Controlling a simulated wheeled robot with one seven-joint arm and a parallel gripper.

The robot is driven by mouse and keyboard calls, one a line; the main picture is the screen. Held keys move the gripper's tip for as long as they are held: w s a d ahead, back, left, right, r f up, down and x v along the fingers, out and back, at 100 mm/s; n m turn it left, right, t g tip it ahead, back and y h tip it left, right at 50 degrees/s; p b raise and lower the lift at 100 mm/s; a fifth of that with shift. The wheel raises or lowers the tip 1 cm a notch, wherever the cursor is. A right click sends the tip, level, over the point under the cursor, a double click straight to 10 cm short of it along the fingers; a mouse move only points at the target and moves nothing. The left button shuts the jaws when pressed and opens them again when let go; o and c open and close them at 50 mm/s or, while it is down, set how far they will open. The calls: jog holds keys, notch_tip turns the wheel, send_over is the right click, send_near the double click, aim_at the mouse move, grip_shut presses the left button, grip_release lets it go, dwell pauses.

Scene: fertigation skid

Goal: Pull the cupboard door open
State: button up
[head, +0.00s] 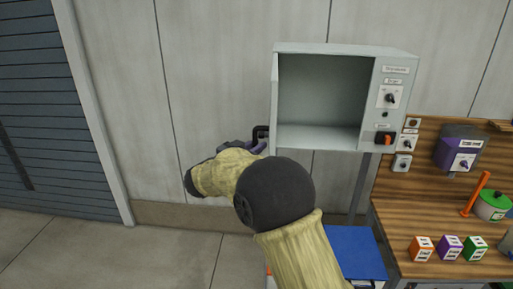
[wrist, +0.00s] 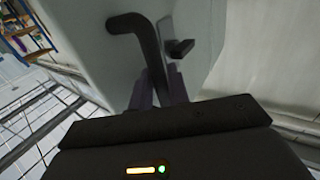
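The grey wall cupboard (head: 320,95) is open, with its empty inside showing. Its door (head: 274,100) stands swung out at the left side, seen nearly edge-on in the head view. The dark bent door handle (head: 261,131) is on the door's outer face. It also shows large in the wrist view, as a handle (wrist: 148,45) against the pale door panel (wrist: 95,25). My gripper (head: 254,145) is at the handle. In the wrist view its purple-grey fingers (wrist: 160,88) lie on both sides of the handle bar, closed on it. The fingertips are partly hidden.
Right of the opening is a control panel (head: 390,100) with knobs. A wooden bench (head: 400,220) with small coloured boxes (head: 449,247) stands at the lower right. A blue-topped object (head: 350,250) is below the cupboard. The floor at left is clear.

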jog(key=shift+o, duration=1.1)
jog(key=shift+w+d, duration=0.1)
jog(key=shift+w+f, duration=0.1)
jog(key=shift+f, duration=0.05)
jog(key=b+v, duration=0.7)
jog(key=v, duration=1)
jog(key=shift+a, duration=0.2)
jog(key=shift+f, duration=0.1)
